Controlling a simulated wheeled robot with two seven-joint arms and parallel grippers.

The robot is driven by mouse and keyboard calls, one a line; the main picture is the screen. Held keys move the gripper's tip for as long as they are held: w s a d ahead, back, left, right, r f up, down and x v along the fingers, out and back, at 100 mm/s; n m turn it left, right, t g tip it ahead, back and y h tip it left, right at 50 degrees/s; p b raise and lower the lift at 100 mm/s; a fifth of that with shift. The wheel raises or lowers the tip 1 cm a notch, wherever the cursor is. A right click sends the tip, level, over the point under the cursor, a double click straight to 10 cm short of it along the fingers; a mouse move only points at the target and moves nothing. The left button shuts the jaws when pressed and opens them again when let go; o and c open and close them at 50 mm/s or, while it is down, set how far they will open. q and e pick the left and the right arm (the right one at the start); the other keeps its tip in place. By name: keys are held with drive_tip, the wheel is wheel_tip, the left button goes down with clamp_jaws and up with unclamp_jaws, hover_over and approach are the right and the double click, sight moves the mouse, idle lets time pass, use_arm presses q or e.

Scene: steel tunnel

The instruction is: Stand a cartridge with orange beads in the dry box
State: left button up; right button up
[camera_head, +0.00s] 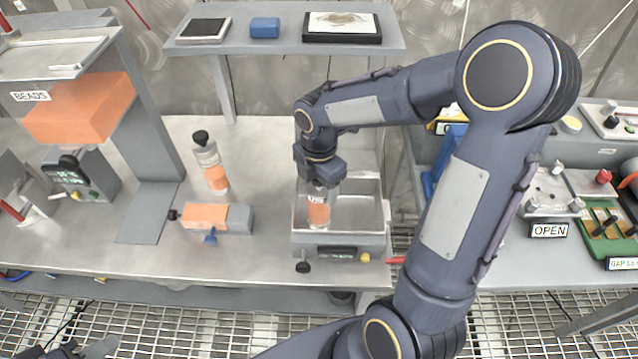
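A clear cartridge with orange beads (318,212) is upright at the left inside an open steel box (360,238), which looks like the dry box. My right gripper (319,186) is over its top and appears shut on it; the fingertips and the cartridge's cap are mostly hidden. I cannot tell whether the base touches the box floor. A second cartridge with orange beads (213,168) and a black cap stands, slightly tilted in the picture, on the bench to the left. A dark and grey piece at the bottom left edge may be my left gripper (88,350); its fingers are unclear.
An orange piece lies on its side in a grey fixture (238,219) on the bench. A BEADS hopper (80,108) stands at the left. A raised shelf (285,38) is behind. A side bench with an OPEN sign (549,230) and a green device is at the right.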

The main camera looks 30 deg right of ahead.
drive_tip(key=shift+o, duration=0.8)
wheel_tip(320, 180, up, 11)
drive_tip(key=shift+s+r+p, duration=0.15)
drive_tip(key=shift+r+p, duration=0.15)
drive_tip(key=shift+r, duration=0.35)
drive_tip(key=s+a+f+m+t+y, duration=0.1)
drive_tip(key=s+a+m+t+y, duration=0.1)
drive_tip(key=s+m, duration=0.6)
drive_tip(key=s+a+f+m+t+y, duration=0.1)
drive_tip(key=s+a+m+t, duration=0.1)
drive_tip(key=s+m, duration=0.6)
drive_tip(key=m+t, duration=0.1)
drive_tip(key=m, duration=0.5)
drive_tip(key=shift+s+f+m+t+y, duration=0.15)
drive_tip(key=shift+s+m+t+y, duration=0.15)
drive_tip(key=shift+s+y, duration=0.1)
